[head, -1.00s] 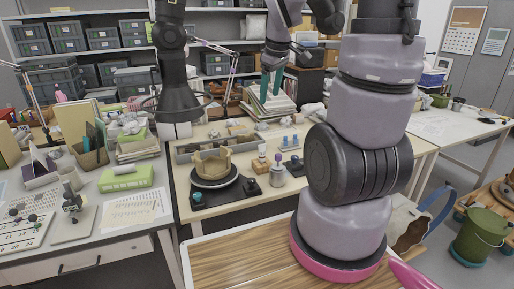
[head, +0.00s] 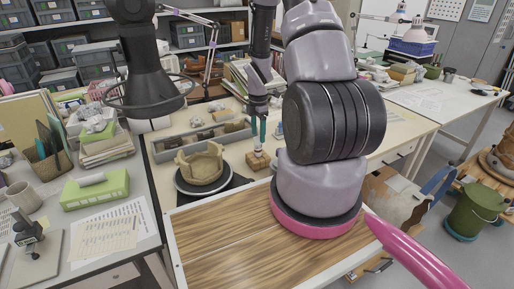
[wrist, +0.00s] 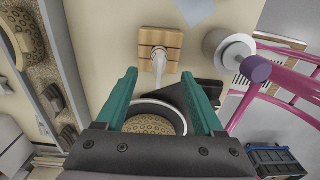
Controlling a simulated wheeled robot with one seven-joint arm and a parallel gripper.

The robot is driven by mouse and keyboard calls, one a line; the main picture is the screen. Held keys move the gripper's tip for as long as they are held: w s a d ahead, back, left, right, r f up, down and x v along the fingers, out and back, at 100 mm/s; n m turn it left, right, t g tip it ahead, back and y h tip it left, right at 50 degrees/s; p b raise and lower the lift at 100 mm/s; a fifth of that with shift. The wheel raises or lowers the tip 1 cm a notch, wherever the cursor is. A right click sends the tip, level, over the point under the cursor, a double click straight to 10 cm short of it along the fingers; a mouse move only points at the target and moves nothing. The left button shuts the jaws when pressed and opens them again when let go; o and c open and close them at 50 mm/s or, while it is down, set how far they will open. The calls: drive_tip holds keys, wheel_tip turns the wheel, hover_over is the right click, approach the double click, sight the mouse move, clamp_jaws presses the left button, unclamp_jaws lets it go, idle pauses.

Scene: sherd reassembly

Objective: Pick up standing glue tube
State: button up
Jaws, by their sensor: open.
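The white glue tube (wrist: 159,64) stands upright in a wooden block (wrist: 161,42) in the wrist view. The block also shows in the head view (head: 258,162) on the work table, where only a little white of the tube shows below my gripper (head: 258,132). In the wrist view, the two green fingers of my gripper (wrist: 158,76) are apart, one on each side of the tube's near end. They do not appear to touch it.
The broken pot (head: 201,166) sits on a turntable left of the block in the head view. A grey sherd tray (head: 204,137) lies behind.

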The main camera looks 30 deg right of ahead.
sight(258, 146)
wheel_tip(258, 146, down, 7)
drive_tip(key=shift+w+f, duration=0.1)
drive_tip(key=c, duration=1.1)
